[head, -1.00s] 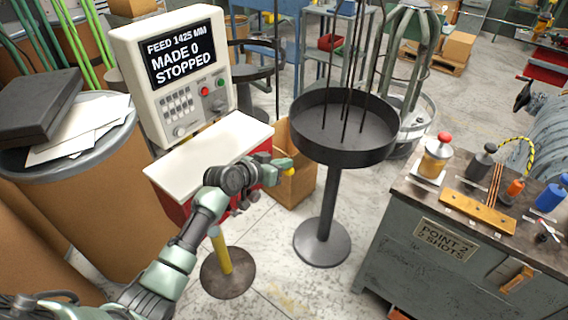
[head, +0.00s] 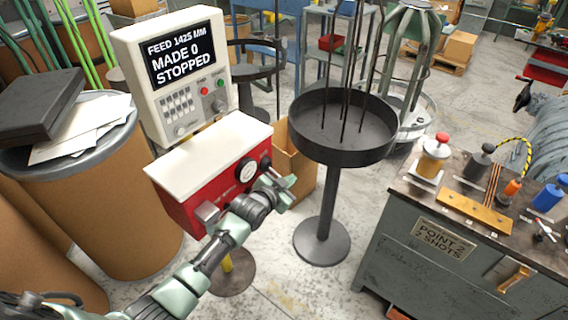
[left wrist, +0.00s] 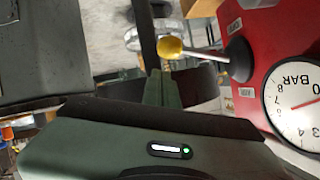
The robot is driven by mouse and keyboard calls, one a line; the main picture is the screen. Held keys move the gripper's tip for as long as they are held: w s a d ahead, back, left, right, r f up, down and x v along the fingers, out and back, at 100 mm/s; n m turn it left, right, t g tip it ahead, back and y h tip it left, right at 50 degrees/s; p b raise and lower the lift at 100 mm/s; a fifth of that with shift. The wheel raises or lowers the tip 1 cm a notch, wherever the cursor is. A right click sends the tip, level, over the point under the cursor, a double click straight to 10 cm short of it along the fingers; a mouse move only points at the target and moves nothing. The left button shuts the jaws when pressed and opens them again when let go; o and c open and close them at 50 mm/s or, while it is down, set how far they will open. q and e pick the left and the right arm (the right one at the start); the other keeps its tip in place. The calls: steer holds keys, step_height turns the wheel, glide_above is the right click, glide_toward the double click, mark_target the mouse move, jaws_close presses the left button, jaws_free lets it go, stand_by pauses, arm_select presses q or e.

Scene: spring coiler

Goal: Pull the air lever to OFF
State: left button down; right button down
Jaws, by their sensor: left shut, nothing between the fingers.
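In the head view the red box (head: 185,205) has a white top and a round gauge; the yellow knob is not visible there. My left gripper (head: 283,190) is at the box's right end. In the left wrist view its shut, empty fingers (left wrist: 160,88) point at the knob from just below; I cannot tell whether they touch.
A control panel (head: 172,75) reading STOPPED stands behind the box. A black round tray on a stand (head: 345,150) and a cardboard box (head: 297,165) are close to the right of my gripper. A grey workbench (head: 410,240) stands further right.

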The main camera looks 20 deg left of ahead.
arm_select(q)
steer(key=shift+f, duration=0.85)
arm_select(e)
steer(key=shift+f, duration=0.15)
arm_select(q)
steer(key=shift+f, duration=0.15)
arm_select(e)
steer(key=shift+a, duration=0.15)
